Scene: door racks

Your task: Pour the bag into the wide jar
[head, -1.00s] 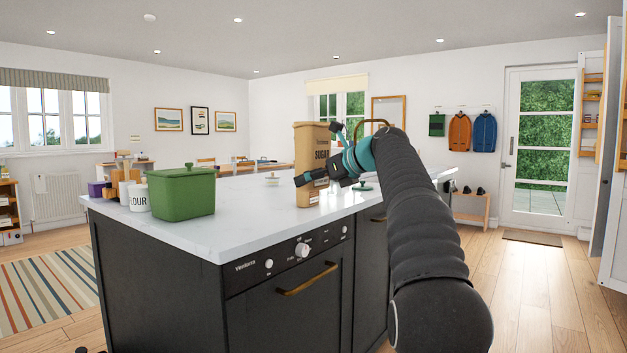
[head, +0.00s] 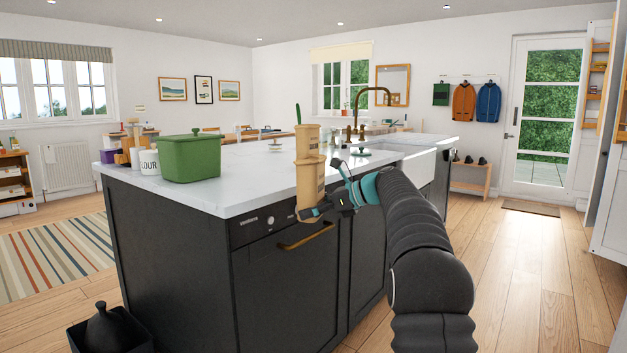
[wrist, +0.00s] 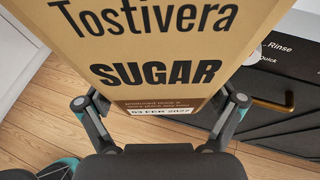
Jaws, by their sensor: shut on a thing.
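My gripper (head: 326,208) is shut on the tan sugar bag (head: 311,180). In the wrist view the bag (wrist: 155,45) fills the top middle, its SUGAR label facing the camera, with a finger on each side. In the head view the bag is upright, in front of the island's near edge, with its base below the countertop level. A similar tan shape (head: 307,139) shows directly above and behind it; I cannot tell if it is separate. I cannot make out a wide jar for certain; part of the counter is hidden behind the bag.
The white island top (head: 250,190) holds a green lidded box (head: 190,160), a white flour canister (head: 149,162), a small pale lidded item (head: 275,146) and a green lid (head: 361,152). A brass tap (head: 372,100) stands by the sink. Open floor lies right.

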